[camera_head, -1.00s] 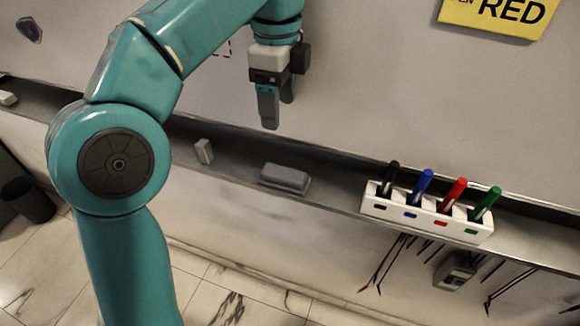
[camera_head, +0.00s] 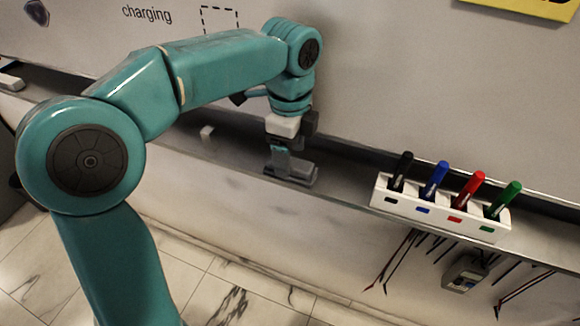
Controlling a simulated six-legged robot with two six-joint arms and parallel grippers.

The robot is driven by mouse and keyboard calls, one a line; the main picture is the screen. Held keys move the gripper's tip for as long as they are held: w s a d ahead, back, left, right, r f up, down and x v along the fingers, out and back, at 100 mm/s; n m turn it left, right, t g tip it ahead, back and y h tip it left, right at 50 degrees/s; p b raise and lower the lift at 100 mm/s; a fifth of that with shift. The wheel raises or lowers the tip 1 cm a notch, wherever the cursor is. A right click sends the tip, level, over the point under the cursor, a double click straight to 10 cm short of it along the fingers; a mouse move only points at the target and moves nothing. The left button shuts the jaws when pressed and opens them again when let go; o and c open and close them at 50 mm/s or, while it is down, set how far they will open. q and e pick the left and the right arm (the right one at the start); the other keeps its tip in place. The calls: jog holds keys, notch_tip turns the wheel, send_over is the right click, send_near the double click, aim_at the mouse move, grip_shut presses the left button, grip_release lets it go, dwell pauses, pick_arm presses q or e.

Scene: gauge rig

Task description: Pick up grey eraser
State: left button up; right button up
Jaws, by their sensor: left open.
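The grey eraser (camera_head: 301,173) is a flat block lying on the ledge below the whiteboard, left of the marker holder. My left gripper (camera_head: 284,168) points down at the eraser, with its fingers over or around the block's left part. It is open. One finger shows in front of the eraser, and the other is mostly hidden. I cannot tell whether the fingers touch it. My right gripper is not in view.
A white marker holder (camera_head: 440,212) with black, blue, red and green markers stands on the ledge (camera_head: 345,181) to the right. A small white block (camera_head: 207,132) sits on the ledge to the left. Cables and a small meter (camera_head: 465,272) hang below.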

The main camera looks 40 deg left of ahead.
pick_arm(q)
jog(key=shift+w+d+f, duration=0.1)
jog(key=shift+w+f, duration=0.05)
jog(key=shift+f, duration=0.7)
jog(key=shift+s, duration=0.2)
jog(key=shift+w, duration=0.2)
jog(key=c, duration=1.2)
jog(key=shift+o, duration=0.2)
jog(key=shift+s, duration=0.15)
jog(key=shift+r, duration=0.15)
jog(key=shift+r, duration=0.65)
notch_tip(320, 180, up, 2)
jog(key=shift+s+r, duration=0.1)
jog(key=s+d+b, duration=0.4)
jog(key=s, duration=1.3)
jog(key=shift+b, duration=0.35)
